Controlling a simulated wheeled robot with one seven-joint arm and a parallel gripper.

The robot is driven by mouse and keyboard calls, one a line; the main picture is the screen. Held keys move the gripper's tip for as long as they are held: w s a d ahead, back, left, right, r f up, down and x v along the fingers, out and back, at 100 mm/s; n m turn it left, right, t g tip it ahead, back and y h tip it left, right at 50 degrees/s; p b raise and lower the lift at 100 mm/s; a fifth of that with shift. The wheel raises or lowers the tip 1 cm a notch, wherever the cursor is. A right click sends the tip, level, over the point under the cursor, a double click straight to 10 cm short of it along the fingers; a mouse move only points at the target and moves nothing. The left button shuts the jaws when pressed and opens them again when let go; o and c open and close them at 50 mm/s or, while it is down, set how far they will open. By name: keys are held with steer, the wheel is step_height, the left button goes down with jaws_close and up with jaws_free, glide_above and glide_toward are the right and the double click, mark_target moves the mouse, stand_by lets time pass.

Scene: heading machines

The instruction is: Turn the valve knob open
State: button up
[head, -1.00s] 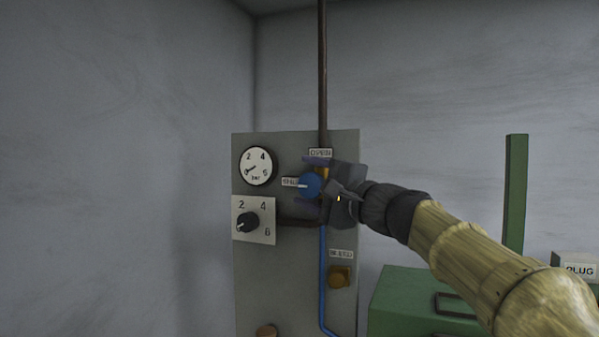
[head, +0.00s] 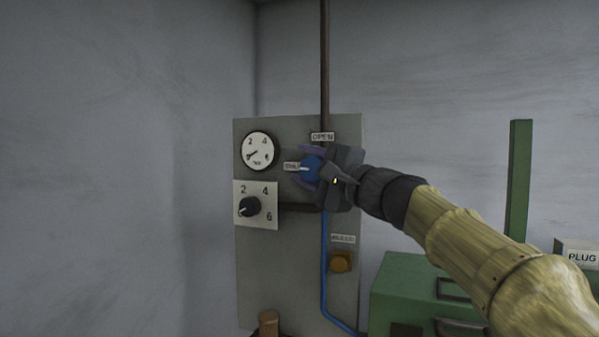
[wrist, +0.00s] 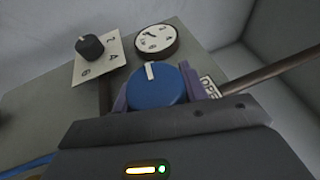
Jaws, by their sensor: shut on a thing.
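The blue valve knob (head: 311,168) with a white pointer mark is on the grey panel (head: 285,255). Its mark points left, toward the label at its left (head: 291,167); the OPEN label (head: 322,136) sits above it. My gripper (head: 313,166) is at the knob from the right, its purple fingers shut on it. In the wrist view the blue knob (wrist: 158,88) sits between the two purple fingers. My gripper's body hides the knob's right side in the head view.
A round gauge (head: 258,151) and a black dial (head: 249,207) marked 2, 4, 6 are left of the knob. An orange-brown knob (head: 341,261) is below. A green cabinet (head: 395,290) stands at lower right. A brown pipe (head: 325,60) runs up the wall.

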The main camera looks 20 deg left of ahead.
steer(key=shift+w+f+y+b, duration=0.15)
steer(key=shift+f+y+b, duration=0.25)
steer(key=shift+b, duration=0.6)
steer(key=b, duration=0.2)
steer(key=shift+w+d+f+m+t+b, duration=0.1)
steer(key=shift+f+m+t+b, duration=0.1)
steer(key=shift+m+t+b, duration=0.15)
steer(key=m+t+b, duration=0.1)
steer(key=b, duration=0.2)
steer(key=t+y+b, duration=0.1)
steer(key=b, duration=0.2)
steer(key=shift+d+r+m+y, duration=0.15)
steer(key=shift+m+y, duration=0.15)
steer(key=shift+m, duration=0.05)
steer(key=m+t+b, duration=0.1)
steer(key=b, duration=0.1)
steer(key=t+y+b, duration=0.1)
steer(key=shift+r+m+b, duration=0.3)
steer(key=shift+m+b, duration=0.1)
steer(key=shift+s+d+r+m+t+b, duration=0.15)
steer(key=shift+r+m+t+b, duration=0.2)
steer(key=shift+m+t, duration=0.45)
steer(key=shift+s+d+r+m+t+b, duration=0.15)
steer(key=shift+r+m+t+b, duration=0.2)
steer(key=shift+m+t, duration=0.45)
steer(key=shift+a+f+n, duration=0.2)
steer(key=shift+n, duration=0.1)
steer(key=shift+f+y, duration=0.1)
steer(key=shift+y, duration=0.2)
steer(key=shift+f, duration=0.15)
